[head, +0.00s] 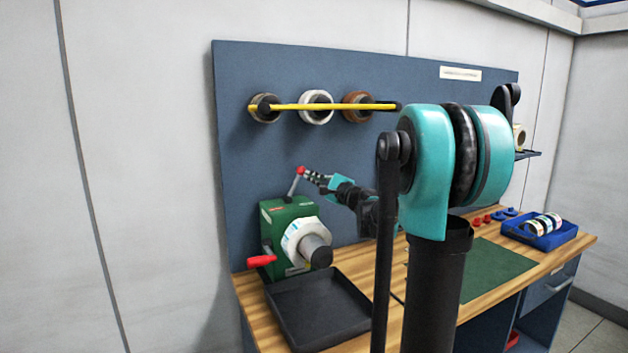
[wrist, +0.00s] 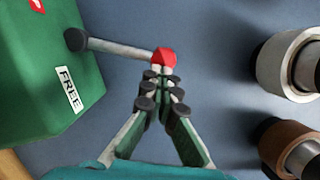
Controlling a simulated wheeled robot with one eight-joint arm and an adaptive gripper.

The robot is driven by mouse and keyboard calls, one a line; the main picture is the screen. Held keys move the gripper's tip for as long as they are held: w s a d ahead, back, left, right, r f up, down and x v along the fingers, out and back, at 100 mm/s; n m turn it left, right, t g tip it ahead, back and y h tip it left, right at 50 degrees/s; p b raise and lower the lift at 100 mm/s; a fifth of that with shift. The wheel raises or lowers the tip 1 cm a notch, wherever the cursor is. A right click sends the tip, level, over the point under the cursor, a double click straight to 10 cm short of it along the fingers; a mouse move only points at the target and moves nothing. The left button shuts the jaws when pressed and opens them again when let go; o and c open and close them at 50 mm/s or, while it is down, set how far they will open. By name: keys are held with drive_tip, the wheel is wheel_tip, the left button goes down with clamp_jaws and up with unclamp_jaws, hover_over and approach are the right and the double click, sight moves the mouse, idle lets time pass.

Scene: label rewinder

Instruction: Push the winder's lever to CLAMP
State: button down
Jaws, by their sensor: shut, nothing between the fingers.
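The green winder (head: 282,238) stands at the left end of the wooden bench. Its lever (head: 294,186) is a grey rod with a red knob (head: 301,170), raised above the housing and leaning right in the head view. In the wrist view the lever (wrist: 115,48) runs from a dark pivot on the green housing (wrist: 45,75) to the red knob (wrist: 164,57). A FREE label (wrist: 69,89) shows on the housing; no CLAMP label is in sight. My gripper (wrist: 160,75) is shut and empty, its fingertips right at the knob, seemingly touching it.
A white-labelled roll (head: 305,242) and a red handle (head: 261,261) are on the winder's front. A black tray (head: 318,308) lies below. A blue bin (head: 540,231) stands far right.

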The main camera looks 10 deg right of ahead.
drive_tip(key=s+a+r+n+g+h, duration=0.2)
drive_tip(key=s+a+n, duration=0.1)
drive_tip(key=a+n, duration=0.7)
drive_tip(key=shift+s+a+n+g+h, duration=0.2)
drive_tip(key=shift+a+n+g+h, duration=0.1)
drive_tip(key=shift+n, duration=0.5)
drive_tip(key=shift+d, duration=0.15)
